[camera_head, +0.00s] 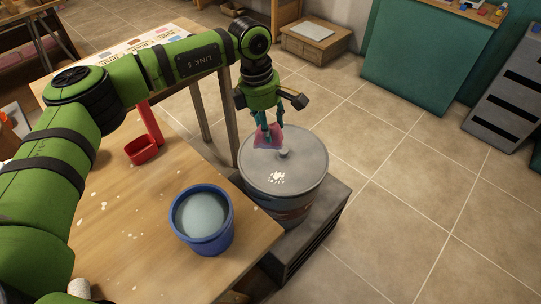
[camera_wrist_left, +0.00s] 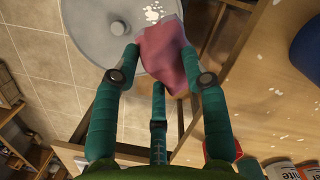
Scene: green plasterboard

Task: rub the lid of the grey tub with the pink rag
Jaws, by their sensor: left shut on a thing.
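The grey tub (camera_head: 303,204) stands on a dark low box beside the wooden table. Its round lid (camera_head: 308,163) has a small knob in the middle and a white splotch (camera_head: 277,177) on its near side. My left gripper (camera_head: 268,138) is over the lid's far left part, shut on the pink rag (camera_head: 266,141). In the left wrist view the rag (camera_wrist_left: 169,58) is bunched between the teal fingers and overlaps the lid (camera_wrist_left: 112,32). I cannot tell whether the rag touches the lid. My right gripper is not in view.
A blue bucket (camera_head: 230,234) of pale liquid stands on the table (camera_head: 128,215) near its front edge. A red container (camera_head: 142,150) with an upright part is further back. The dark box (camera_head: 333,222) supports the tub. Tiled floor to the right is clear.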

